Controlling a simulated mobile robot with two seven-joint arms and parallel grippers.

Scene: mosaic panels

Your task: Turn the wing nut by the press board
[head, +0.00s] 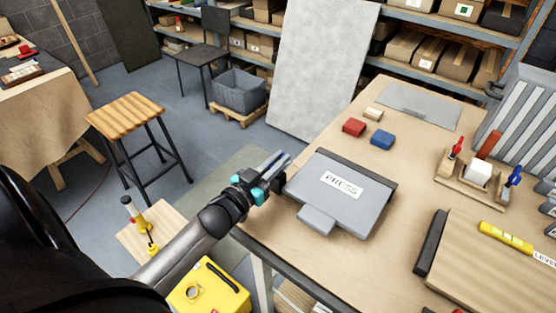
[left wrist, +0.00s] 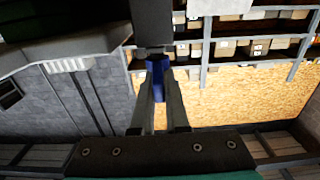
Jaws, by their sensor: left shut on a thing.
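The grey press board (head: 358,208), labelled PRESS, lies flat near the left edge of the workbench. My left gripper (head: 280,163) is just off the board's upper left corner, at the bench edge. In the left wrist view its fingers (left wrist: 162,100) are closed together on a small dark blue piece (left wrist: 157,72), which I take to be the wing nut. The fingers hide most of it, so its shape and angle cannot be told. My right gripper is not in view.
A wooden holder with tools (head: 473,183) and a yellow level (head: 505,236) are to the right. A wooden stool (head: 126,113) and yellow case (head: 208,290) stand left of the workbench (head: 400,185).

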